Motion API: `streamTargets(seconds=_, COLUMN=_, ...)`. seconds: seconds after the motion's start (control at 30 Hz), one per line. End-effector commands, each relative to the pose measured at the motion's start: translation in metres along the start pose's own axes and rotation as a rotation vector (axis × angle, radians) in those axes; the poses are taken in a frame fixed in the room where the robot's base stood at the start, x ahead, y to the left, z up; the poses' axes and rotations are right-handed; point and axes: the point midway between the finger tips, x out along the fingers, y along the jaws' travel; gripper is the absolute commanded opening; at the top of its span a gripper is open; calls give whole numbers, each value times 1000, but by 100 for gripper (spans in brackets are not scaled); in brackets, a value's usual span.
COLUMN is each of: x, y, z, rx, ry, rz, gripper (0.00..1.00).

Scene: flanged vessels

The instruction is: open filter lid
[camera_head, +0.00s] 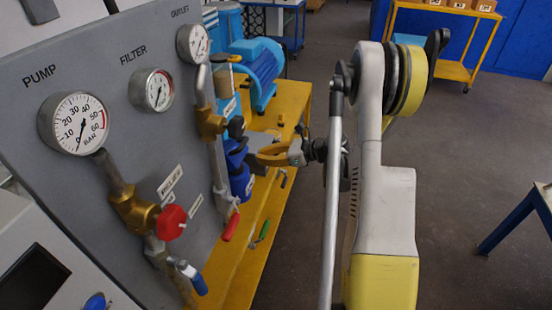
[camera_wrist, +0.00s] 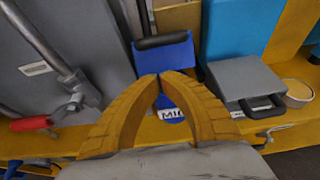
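The blue filter (camera_head: 240,178) stands by the grey panel in the head view, partly hidden by pipework and my gripper. In the wrist view, a blue flat-sided part (camera_wrist: 150,58), likely the filter, carries a black bar handle (camera_wrist: 162,41) along its top. I cannot tell the lid's edge from the body. My gripper (camera_wrist: 160,76) has two yellow-brown fingers with tips together in front of the blue face, below the black handle. Nothing shows between the tips. In the head view my gripper (camera_head: 256,154) is close beside the filter; contact cannot be told.
A pipe with a red-handled valve (camera_head: 231,228) runs just left of the filter. A green-handled lever (camera_head: 262,232) sits on the yellow bench (camera_head: 250,272). A blue pump motor (camera_head: 258,70) stands behind. A grey box (camera_wrist: 245,78) is right of my fingers.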

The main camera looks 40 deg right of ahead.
Motion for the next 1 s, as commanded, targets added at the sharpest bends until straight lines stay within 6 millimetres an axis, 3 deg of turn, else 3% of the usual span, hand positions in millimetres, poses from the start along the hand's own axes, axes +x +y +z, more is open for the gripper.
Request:
streamTargets(seconds=0.3, x=23, y=0, z=26, rx=-1, ry=0, rz=-1, gripper=0)
streamTargets(seconds=1.0, x=27, y=0, z=38, rx=-1, ry=52, rz=0, gripper=0)
